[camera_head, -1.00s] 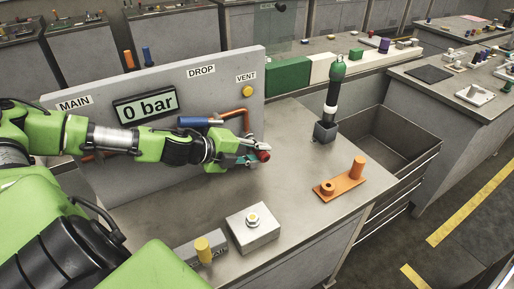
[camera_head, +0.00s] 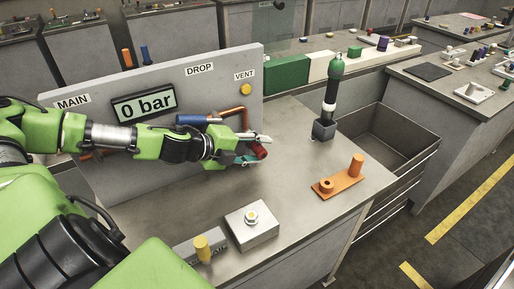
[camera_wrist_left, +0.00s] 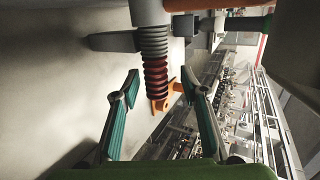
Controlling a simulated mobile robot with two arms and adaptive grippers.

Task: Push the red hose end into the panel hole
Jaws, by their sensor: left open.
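The red hose end (camera_head: 261,151) shows in the head view at the fingertips of my left gripper (camera_head: 257,149), in front of the panel's right part. In the left wrist view the red ribbed piece (camera_wrist_left: 155,78) hangs below a grey ribbed fitting (camera_wrist_left: 153,42). My left gripper (camera_wrist_left: 161,88) is open, with one teal-padded finger on each side of the red piece and a gap to both. The grey panel (camera_head: 225,80) carries MAIN, DROP and VENT labels and a display reading 0 bar. I cannot make out the panel hole. My right gripper is not in view.
An orange pipe (camera_head: 235,111) and a blue handle (camera_head: 196,119) sit on the panel close above my gripper. A metal block (camera_head: 252,228), an orange bracket (camera_head: 338,184) and a black-and-green upright tool (camera_head: 332,95) stand on the bench. Bare bench lies between them.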

